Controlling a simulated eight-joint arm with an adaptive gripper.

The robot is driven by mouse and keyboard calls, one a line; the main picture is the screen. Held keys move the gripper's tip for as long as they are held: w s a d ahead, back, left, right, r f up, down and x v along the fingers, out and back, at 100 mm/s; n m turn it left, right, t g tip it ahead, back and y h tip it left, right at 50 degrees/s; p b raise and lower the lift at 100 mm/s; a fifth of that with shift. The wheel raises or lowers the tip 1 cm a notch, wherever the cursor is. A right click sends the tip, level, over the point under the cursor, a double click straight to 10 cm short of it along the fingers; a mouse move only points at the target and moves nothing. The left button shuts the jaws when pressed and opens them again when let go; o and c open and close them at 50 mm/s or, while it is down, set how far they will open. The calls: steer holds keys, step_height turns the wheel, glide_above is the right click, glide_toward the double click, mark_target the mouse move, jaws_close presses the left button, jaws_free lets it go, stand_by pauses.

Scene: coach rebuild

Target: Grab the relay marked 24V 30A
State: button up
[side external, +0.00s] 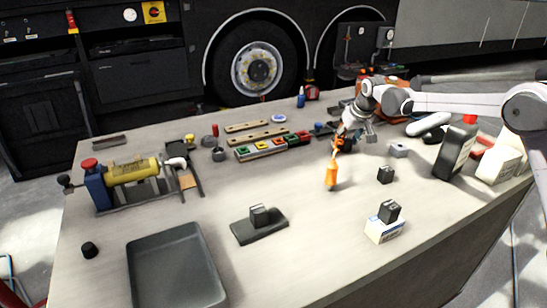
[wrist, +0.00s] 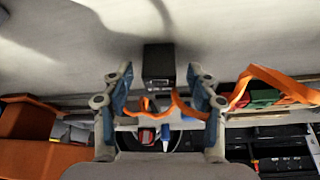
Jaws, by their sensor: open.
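Several small black blocks that look like relays stand on the table: one on a dark pad (side external: 259,215), one on a white box (side external: 389,211), and one on the bare tabletop (side external: 385,174). Their markings are too small to read, so I cannot tell which is 24V 30A. My gripper (side external: 343,143) is above the table, behind and left of the bare-table block. In the wrist view my gripper (wrist: 160,82) is open, with a dark block (wrist: 158,62) beyond the gap between its fingers. An orange strap (wrist: 172,106) crosses between the fingers.
An orange tag (side external: 331,176) hangs below my gripper. A grey tray (side external: 175,268) lies front left, and a yellow cylinder rig (side external: 133,170) stands at the left. Bottles (side external: 455,150) stand at the right. The table's middle is mostly clear.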

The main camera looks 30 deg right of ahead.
jaws_close()
